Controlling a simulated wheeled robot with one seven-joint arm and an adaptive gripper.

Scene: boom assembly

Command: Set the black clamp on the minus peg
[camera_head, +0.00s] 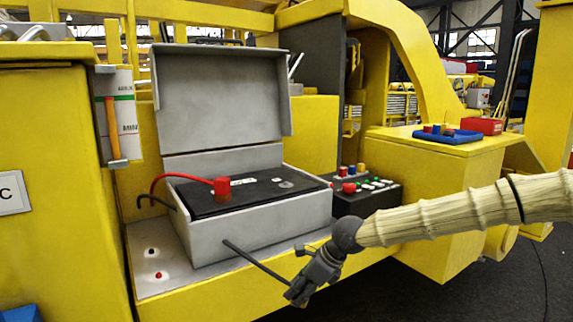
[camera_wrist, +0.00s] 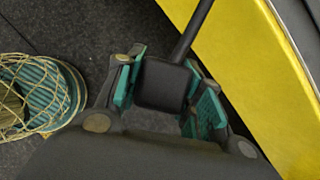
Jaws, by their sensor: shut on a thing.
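The black clamp (camera_wrist: 163,84) shows in the wrist view as a dark block between the teal pads of my gripper, with a black cable running up from it. In the head view my gripper (camera_head: 298,291) hangs in front of the yellow truck's ledge, low and to the right of the grey box. The black battery (camera_head: 250,192) lies in the open box. A small pale round spot (camera_head: 285,184) on its right top may be the minus peg; it is too small to tell. A red clamp (camera_head: 221,187) sits on the battery's left part.
The grey box (camera_head: 250,236) has a raised lid (camera_head: 222,98) behind the battery. A control box with coloured buttons (camera_head: 366,190) stands to its right. A plate (camera_head: 148,285) left of the box bears a black and a red spot. A wire basket (camera_wrist: 38,90) stands on the floor.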

